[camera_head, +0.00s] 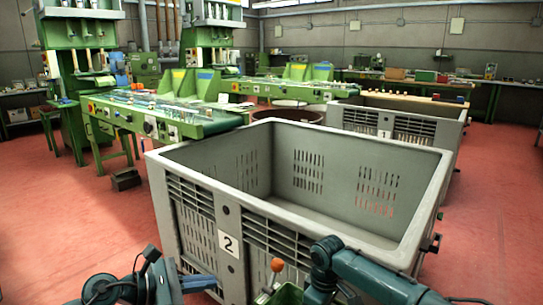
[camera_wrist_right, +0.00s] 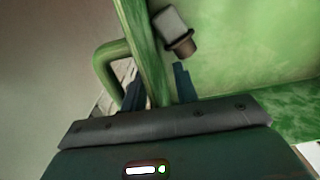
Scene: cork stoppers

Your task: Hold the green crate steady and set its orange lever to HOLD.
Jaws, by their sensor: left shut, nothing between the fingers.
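The green crate (camera_head: 288,295) shows only in part at the bottom edge of the head view. Its orange lever knob (camera_head: 277,265) stands up beside it; the setting marks cannot be read. My left gripper (camera_head: 212,283) is shut and empty, left of the lever and apart from it. My right gripper is at the crate; in the right wrist view its fingers (camera_wrist_right: 160,92) sit on both sides of the crate's green wall (camera_wrist_right: 148,45), shut on it. One finger is inside the side handle (camera_wrist_right: 103,62). A grey and brown stopper-like piece (camera_wrist_right: 175,32) shows inside the crate.
A green conveyor bench (camera_head: 165,115) stands at the back left. Red floor (camera_head: 60,220) is clear at left.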

